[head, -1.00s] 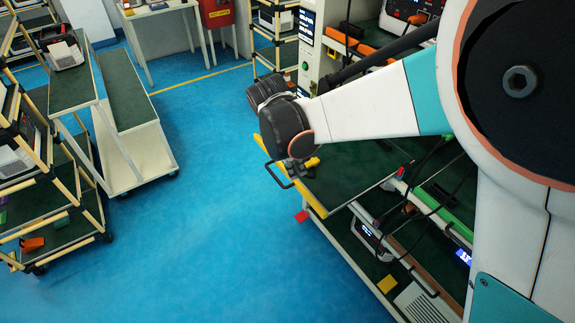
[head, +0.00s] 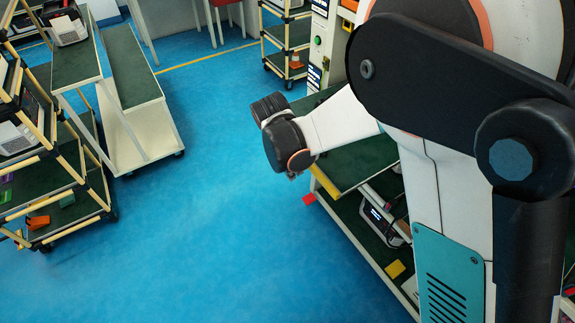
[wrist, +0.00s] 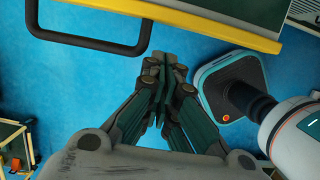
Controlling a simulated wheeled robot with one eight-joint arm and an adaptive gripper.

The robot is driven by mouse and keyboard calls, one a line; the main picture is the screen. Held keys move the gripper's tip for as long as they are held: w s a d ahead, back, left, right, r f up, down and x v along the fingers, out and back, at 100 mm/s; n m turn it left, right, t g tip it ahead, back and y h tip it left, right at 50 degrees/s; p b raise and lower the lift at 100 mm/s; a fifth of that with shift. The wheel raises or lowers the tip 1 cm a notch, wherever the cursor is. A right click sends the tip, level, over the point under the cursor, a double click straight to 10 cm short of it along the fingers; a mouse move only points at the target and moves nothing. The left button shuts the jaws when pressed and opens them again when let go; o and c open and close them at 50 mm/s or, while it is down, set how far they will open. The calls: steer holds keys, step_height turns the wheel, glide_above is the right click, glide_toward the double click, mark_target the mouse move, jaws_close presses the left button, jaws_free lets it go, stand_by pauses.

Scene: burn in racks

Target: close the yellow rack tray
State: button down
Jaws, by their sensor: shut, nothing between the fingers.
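The yellow rack tray has a dark green surface (head: 365,160) and a yellow front edge (head: 326,187). It sticks out from the rack on the right, and my arm hides part of it. In the wrist view its yellow edge (wrist: 205,22) crosses the top, with a black bar handle (wrist: 88,42) at upper left. My gripper (wrist: 163,62) is shut and empty, with its fingertips in front of the yellow edge and to the right of the handle. No contact with the tray can be made out. In the head view my wrist mostly hides the gripper.
The rack's lower shelf (head: 352,218) holds a device (head: 382,222) and a yellow tag (head: 396,268); a red tag (head: 309,199) is at its edge. A cart (head: 138,105) and a shelf rack (head: 75,195) stand on the left. The blue floor (head: 215,200) between is clear.

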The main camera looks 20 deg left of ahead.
steer(key=shift+w+d+r, duration=0.1)
steer(key=shift+w+d, duration=0.7)
steer(key=shift+d, duration=0.05)
steer(key=w+d, duration=0.6)
steer(key=w, duration=0.2)
steer(key=w+d, duration=0.7)
steer(key=w+d+b, duration=0.1)
steer(key=w+d, duration=0.6)
steer(key=w, duration=0.1)
steer(key=shift+w+d, duration=0.1)
steer(key=shift+w, duration=0.25)
steer(key=shift+s+a, duration=0.1)
steer(key=shift+a, duration=0.1)
steer(key=s+a, duration=0.1)
steer(key=s, duration=0.1)
steer(key=s+a, duration=0.1)
steer(key=shift+s+a+r, duration=0.1)
steer(key=shift+a+r, duration=0.2)
steer(key=p+v, duration=0.2)
steer(key=v, duration=0.7)
steer(key=shift+r+p, duration=0.2)
steer(key=shift+p, duration=0.1)
